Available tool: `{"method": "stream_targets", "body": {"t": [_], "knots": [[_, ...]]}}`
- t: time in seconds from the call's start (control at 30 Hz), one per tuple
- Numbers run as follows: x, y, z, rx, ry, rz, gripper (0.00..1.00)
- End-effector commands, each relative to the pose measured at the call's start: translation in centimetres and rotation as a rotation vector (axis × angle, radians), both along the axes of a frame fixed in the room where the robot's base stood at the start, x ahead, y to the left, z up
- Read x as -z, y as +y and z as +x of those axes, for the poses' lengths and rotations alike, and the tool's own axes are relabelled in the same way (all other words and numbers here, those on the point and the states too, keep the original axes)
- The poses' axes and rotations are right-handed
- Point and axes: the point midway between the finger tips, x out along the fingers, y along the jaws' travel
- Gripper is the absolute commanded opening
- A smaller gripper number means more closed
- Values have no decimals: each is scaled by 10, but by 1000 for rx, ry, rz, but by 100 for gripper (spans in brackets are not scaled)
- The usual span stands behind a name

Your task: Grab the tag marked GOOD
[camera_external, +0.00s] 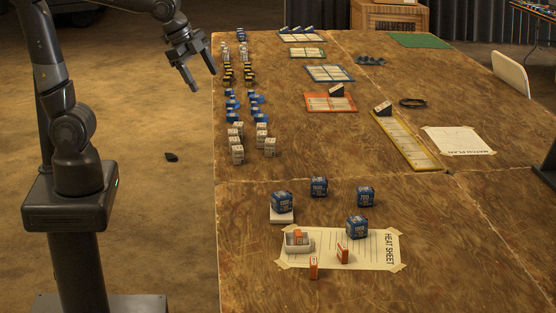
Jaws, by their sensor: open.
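My gripper (204,81) is open and empty, raised at the upper left beside the table's left edge, well away from the orange tags. One small orange-and-white tag (314,268) stands at the front edge of the taped heat sheet. A second orange tag (342,253) stands on the sheet to its right. Another orange piece (299,238) sits in a small whitish tray (287,247) on the sheet's left part. The lettering on all of these is too small to read, so I cannot tell which is marked GOOD.
Several blue boxes (319,187) stand around the heat sheet (375,260), one on a white block (282,215). Rows of small blocks (237,154) line the table's left edge. Coloured boards (405,140) lie farther back. The front right tabletop (480,240) is clear.

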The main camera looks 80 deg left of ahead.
Motion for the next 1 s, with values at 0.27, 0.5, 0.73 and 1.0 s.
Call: {"method": "stream_targets", "body": {"t": [0.27,0.5,0.73,1.0], "knots": [[21,-45,89,459,48,230,65],[58,-96,158,865,81,418,65],[111,-154,214,1259,105,589,65],[193,-226,260,1720,125,779,65]]}}
